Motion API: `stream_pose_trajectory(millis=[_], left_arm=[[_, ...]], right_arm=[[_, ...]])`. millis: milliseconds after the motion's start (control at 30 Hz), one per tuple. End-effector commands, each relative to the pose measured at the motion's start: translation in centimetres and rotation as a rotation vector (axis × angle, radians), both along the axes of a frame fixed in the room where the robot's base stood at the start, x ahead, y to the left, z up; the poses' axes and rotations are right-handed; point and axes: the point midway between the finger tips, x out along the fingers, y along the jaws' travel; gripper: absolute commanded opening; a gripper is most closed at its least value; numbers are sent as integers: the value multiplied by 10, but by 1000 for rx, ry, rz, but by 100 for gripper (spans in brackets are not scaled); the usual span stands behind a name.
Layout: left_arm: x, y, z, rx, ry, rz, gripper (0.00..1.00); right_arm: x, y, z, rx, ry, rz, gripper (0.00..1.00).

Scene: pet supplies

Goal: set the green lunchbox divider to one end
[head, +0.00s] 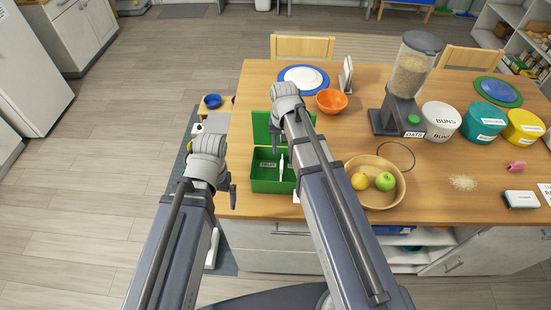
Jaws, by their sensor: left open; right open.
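The green lunchbox (272,185) sits near the table's left front edge, with its lid (261,128) raised at the back. Inside it, a thin pale upright piece (282,165), apparently the divider, stands right of the middle, and a small label shows to its left. My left gripper (222,188) is open and empty, left of the lunchbox and apart from it. My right gripper (286,130) is open, above the back of the lunchbox by the lid. My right arm hides the lunchbox's right end.
A wooden bowl (390,200) with yellow and green fruit stands right of my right arm. An orange bowl (332,101), a blue-rimmed plate (303,68) and an oats dispenser (407,90) are farther back. Labelled tubs (441,128) stand at right.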

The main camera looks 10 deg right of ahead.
Motion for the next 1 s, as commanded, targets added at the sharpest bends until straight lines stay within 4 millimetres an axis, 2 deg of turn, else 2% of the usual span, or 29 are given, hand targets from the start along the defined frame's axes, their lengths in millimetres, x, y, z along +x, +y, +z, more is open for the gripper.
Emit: stream_pose_trajectory(millis=[267,733,1000], left_arm=[[0,0,-14,1,0,-3,100],[0,0,-71,2,0,-7,100],[0,0,-79,2,0,-6,100]], right_arm=[[0,1,-14,0,0,2,45],[0,1,-71,0,0,3,45],[0,1,-79,0,0,3,45]])
